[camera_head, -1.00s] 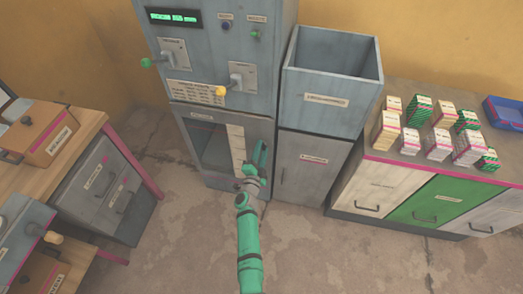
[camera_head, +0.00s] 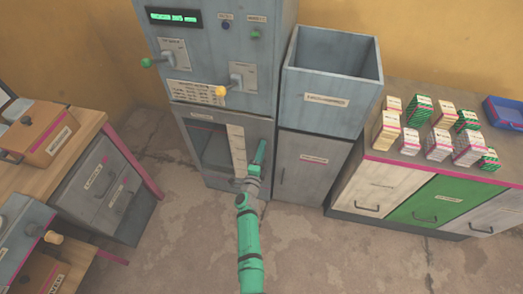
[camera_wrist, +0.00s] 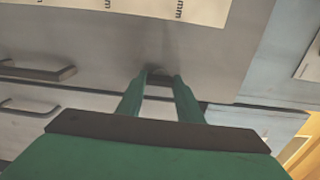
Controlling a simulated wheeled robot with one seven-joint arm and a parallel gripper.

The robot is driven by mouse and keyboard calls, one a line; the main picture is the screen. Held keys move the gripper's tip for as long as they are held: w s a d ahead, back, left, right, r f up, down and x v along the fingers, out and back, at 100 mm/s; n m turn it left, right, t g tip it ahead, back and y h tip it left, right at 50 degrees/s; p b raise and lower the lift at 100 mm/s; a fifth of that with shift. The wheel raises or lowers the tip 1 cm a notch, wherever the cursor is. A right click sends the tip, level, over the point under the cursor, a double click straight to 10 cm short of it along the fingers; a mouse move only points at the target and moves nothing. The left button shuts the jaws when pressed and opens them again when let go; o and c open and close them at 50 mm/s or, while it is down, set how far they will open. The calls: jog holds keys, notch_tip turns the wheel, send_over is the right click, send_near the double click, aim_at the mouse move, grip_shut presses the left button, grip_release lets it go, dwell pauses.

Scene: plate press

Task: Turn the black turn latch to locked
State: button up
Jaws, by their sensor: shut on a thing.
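My gripper (camera_head: 262,150) is at the lower front panel (camera_head: 199,117) of the grey press, right of its cream scale strip (camera_head: 237,150). In the wrist view, my gripper (camera_wrist: 161,80) has its two green fingers close together, shut on a small dark piece, the black turn latch (camera_wrist: 158,72), against the grey panel. The fingers hide most of the latch, so its angle cannot be told. In the head view the latch is hidden behind my gripper.
A grey cabinet with an open bin (camera_head: 328,100) stands right of the press. A counter with several small boxes (camera_head: 441,143) and a blue tray (camera_head: 503,113) is further right. A wooden bench (camera_head: 85,128) is at left. The floor between is clear.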

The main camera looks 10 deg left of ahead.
jog(key=o, duration=1.1)
jog(key=shift+c, duration=0.2)
jog(key=shift+s, duration=0.1)
jog(key=s, duration=1)
jog(key=shift+s, duration=0.35)
